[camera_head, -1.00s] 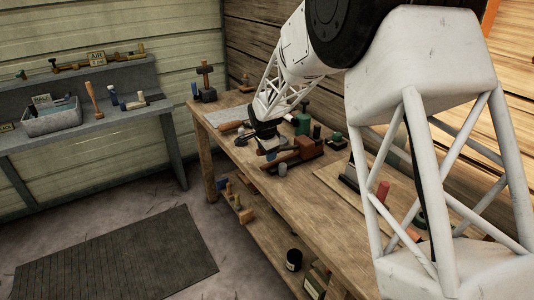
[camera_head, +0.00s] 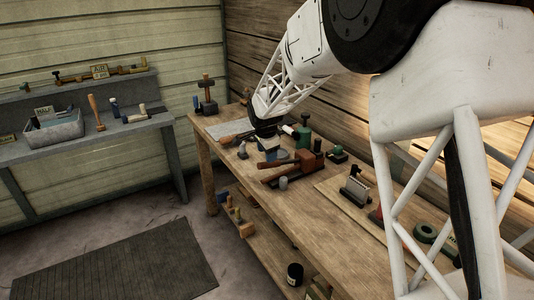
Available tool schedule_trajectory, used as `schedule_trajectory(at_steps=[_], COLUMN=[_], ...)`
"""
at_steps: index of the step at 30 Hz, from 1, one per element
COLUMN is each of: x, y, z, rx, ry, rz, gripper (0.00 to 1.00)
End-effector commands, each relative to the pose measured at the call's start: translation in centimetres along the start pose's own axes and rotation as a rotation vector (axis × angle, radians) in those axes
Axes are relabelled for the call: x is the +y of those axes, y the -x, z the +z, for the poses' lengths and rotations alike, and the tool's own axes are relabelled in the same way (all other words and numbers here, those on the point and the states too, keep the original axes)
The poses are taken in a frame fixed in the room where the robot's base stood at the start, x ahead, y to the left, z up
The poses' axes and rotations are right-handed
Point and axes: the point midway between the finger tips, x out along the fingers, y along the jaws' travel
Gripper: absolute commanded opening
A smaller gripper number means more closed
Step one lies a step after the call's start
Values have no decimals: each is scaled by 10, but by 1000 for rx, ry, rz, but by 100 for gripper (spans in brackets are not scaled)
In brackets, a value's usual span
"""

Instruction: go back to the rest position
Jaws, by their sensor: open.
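My gripper (camera_head: 268,143) is at the lower end of my white lattice arm, over the far half of the wooden workbench (camera_head: 232,170). It is small and dark here, and its fingers are hard to make out among the tools. It appears just above or beside a reddish-brown wooden caddy (camera_head: 309,162) with a long handle lying toward the left. Nothing can be seen held in it. My arm hides part of the bench's right side.
A board (camera_head: 335,190) with tools is nearer. A grey side bench (camera_head: 90,139) with a tray (camera_head: 55,131) stands left. A dark mat (camera_head: 115,266) covers open floor.

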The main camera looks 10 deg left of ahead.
Motion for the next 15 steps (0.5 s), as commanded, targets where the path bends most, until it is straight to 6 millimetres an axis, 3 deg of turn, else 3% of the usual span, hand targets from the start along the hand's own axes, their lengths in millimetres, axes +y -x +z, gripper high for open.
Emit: schedule_trajectory(at_steps=[8, 15], x=[1, 19], y=[1, 19], z=[-1, -13], rx=[0, 2], ry=[1, 26], rz=[0, 0], gripper=[55, 55])
